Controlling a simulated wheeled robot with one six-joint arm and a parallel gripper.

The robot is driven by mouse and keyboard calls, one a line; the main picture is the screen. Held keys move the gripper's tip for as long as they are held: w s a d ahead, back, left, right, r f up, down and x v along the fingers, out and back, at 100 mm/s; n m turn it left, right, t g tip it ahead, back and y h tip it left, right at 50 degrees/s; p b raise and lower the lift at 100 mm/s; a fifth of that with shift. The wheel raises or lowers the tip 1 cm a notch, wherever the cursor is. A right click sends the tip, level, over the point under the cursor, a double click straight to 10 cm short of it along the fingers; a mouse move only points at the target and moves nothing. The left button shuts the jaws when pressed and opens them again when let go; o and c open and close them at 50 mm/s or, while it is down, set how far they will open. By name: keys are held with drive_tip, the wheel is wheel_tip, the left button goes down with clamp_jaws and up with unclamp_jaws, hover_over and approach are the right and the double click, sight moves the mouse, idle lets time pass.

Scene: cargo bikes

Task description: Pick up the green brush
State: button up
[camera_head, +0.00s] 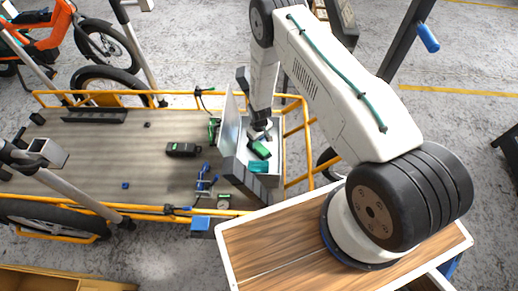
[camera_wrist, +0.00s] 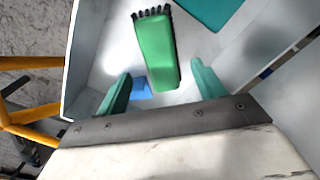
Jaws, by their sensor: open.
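The green brush (camera_wrist: 158,52) lies inside a white open box, with its dark bristles toward the top of the wrist view. It also shows in the head view (camera_head: 260,149), below the end of my arm. My gripper (camera_wrist: 160,82) is open, its two teal fingers spread to the left and right of the brush's lower end. Nothing is held between the fingers. Whether the fingers are level with the brush or above it, I cannot tell.
The white box (camera_wrist: 92,50) has walls close around my gripper. A teal item (camera_wrist: 210,10) and a small blue item (camera_wrist: 140,89) lie in it. The box stands on a cargo bike's wooden bed (camera_head: 90,150) with yellow rails (camera_head: 150,93); several tools lie on the bed.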

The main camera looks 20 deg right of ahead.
sight(259, 146)
wheel_tip(259, 146, down, 6)
drive_tip(key=shift+w, duration=0.1)
drive_tip(key=c, duration=1.2)
drive_tip(key=shift+o, duration=0.2)
wheel_tip(259, 146, up, 10)
drive_tip(key=shift+r, duration=0.1)
